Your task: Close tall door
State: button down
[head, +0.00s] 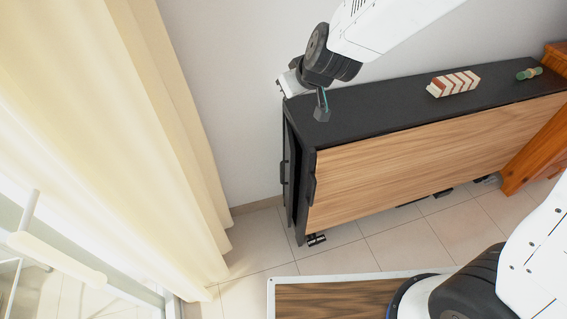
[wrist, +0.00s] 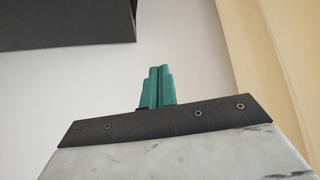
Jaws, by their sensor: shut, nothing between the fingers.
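A long low cabinet stands against the wall in the head view, with a black top (head: 400,101) and a wood-grain front. At its left end a narrow black door (head: 291,178) with a dark handle appears to stand slightly out from the body; how far is hard to tell from above. My gripper (wrist: 155,72) shows in the wrist view with its teal fingers together and nothing between them. The cabinet's dark edge also shows in the wrist view (wrist: 60,22).
A red-and-white striped block (head: 453,83) and a small green item (head: 529,73) lie on the cabinet top. A cream curtain (head: 120,130) hangs at the left. Tiled floor (head: 262,240) is clear between the curtain and cabinet. Orange wooden furniture (head: 540,145) stands at the right.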

jog(key=w+a+f+n+t+h, duration=0.2)
jog(key=a+f, duration=0.3)
jog(key=f, duration=0.4)
jog(key=w+a+f+n+t+h, duration=0.15)
jog(key=a+f, duration=0.25)
jog(key=f, duration=0.5)
jog(key=s+d+f+n+t+h, duration=0.1)
jog(key=s+f+n+t+h, duration=0.2)
jog(key=s+f+n+t, duration=0.6)
jog(key=w+d+f+m+g, duration=0.2)
jog(key=w+d+f, duration=0.2)
jog(key=w+d, duration=0.2)
jog(key=shift+w+f+m, duration=0.15)
jog(key=shift+w+m, duration=0.2)
jog(key=shift+w, duration=0.9)
